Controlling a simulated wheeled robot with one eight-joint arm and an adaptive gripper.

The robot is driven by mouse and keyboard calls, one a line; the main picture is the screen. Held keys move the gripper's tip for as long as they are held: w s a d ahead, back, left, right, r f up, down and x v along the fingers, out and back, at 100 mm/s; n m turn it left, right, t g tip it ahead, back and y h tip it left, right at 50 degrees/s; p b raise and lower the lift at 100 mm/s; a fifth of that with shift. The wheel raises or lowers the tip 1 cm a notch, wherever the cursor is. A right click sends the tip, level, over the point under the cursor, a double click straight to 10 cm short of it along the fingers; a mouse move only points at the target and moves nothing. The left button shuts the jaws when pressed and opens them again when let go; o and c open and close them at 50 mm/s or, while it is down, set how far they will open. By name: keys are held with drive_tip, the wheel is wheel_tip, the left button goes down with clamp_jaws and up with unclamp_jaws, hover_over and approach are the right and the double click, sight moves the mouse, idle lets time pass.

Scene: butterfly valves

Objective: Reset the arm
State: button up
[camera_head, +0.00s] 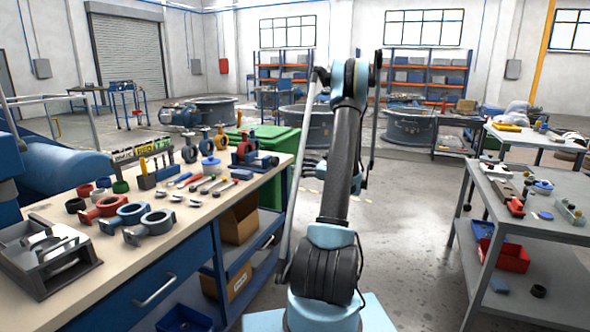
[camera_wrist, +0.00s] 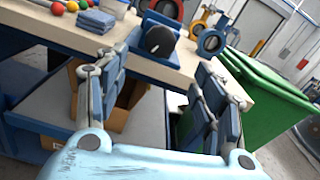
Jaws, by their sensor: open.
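My gripper (camera_wrist: 163,64) is open and empty in the wrist view, its two blue-padded fingers spread apart. It faces the edge of a workbench (camera_wrist: 60,38), with an open shelf below and a green bin to the right. In the head view my arm (camera_head: 340,155) rises in the middle of the picture, between the left workbench (camera_head: 190,228) and the right cart. My gripper cannot be made out clearly there. A blue device with a black round face (camera_wrist: 160,41) and a blue ring valve (camera_wrist: 211,42) sit on the bench beyond the fingers.
Red (camera_head: 104,209), blue (camera_head: 127,216) and grey (camera_head: 154,223) ring parts lie on the left bench. The green bin (camera_head: 284,148) stands behind the bench. A grey metal cart (camera_head: 555,228) stands at right. Floor is clear between my arm and the cart.

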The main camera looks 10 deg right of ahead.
drive_tip(key=shift+a, duration=0.1)
drive_tip(key=s+a+r+n+g+h, duration=0.25)
drive_tip(key=s+a+n, duration=0.45)
drive_tip(key=s, duration=0.4)
drive_tip(key=s+a+r+n+g+h, duration=0.2)
drive_tip(key=s+a+n+g+h, duration=0.2)
drive_tip(key=s+a, duration=0.6)
drive_tip(key=s+d+f+n+h, duration=0.2)
drive_tip(key=s+f+n, duration=0.1)
drive_tip(key=s, duration=0.6)
drive_tip(key=s+d+f+n+g+h, duration=0.1)
drive_tip(key=s+d+f+n+h, duration=0.2)
drive_tip(key=s, duration=0.7)
drive_tip(key=s+d+f+n+g+h, duration=0.1)
drive_tip(key=s+d+f+n+h, duration=0.1)
drive_tip(key=s+n, duration=0.4)
drive_tip(key=s+f+h, duration=0.1)
drive_tip(key=s+f, duration=0.1)
drive_tip(key=s, duration=0.1)
drive_tip(key=shift+s+d+f, duration=0.2)
drive_tip(key=shift+s, duration=0.1)
drive_tip(key=shift+c, duration=0.2)
